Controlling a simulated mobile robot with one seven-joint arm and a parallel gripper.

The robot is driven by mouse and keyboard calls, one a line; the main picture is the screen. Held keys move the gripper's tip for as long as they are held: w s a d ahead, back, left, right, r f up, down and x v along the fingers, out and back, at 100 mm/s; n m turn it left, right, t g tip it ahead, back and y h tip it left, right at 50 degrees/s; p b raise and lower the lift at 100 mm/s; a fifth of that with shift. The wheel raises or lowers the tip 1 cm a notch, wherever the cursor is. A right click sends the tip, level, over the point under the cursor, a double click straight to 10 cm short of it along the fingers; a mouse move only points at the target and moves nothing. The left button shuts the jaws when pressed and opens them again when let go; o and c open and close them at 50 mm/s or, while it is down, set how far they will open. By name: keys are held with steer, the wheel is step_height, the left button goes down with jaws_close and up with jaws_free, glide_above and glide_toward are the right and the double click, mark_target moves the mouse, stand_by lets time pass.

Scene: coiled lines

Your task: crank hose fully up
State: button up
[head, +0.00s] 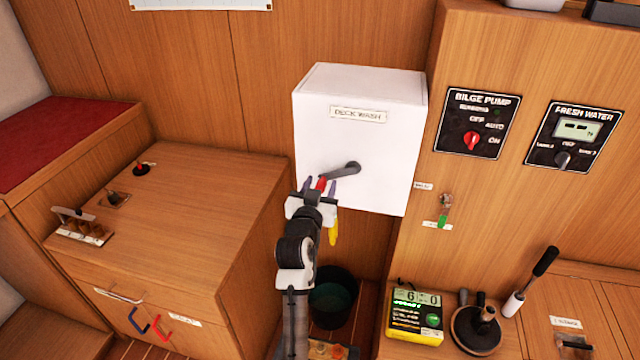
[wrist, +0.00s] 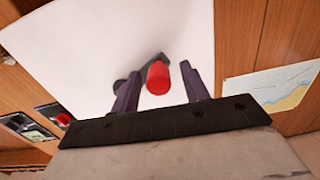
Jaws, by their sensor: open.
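The white hose box (head: 325,110) is fixed to the wood wall and carries a DECK WASH label (head: 358,115). Its dark crank arm (head: 345,170) reaches left and slightly down from a hub on the front face. The crank's red handle (head: 321,183) also shows in the wrist view (wrist: 158,78). My gripper (head: 319,184) is open, with its two fingers on either side of the red handle. In the wrist view the handle lies between the fingers (wrist: 160,92), with gaps visible. A yellow nozzle-like end (head: 333,230) hangs below the box, partly hidden by my gripper.
A dark bucket (head: 333,298) stands on the floor below the box. A wooden cabinet (head: 190,205) is at left. At right are a bilge pump panel (head: 477,122), a fresh water panel (head: 574,137) and a yellow-green device (head: 415,313) on a counter.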

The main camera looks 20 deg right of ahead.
jaws_close()
stand_by(0.3)
steer(key=shift+w+a+r+m+b, duration=0.2)
steer(key=shift+m+b, duration=0.1)
steer(key=shift+b, duration=0.1)
stand_by(0.5)
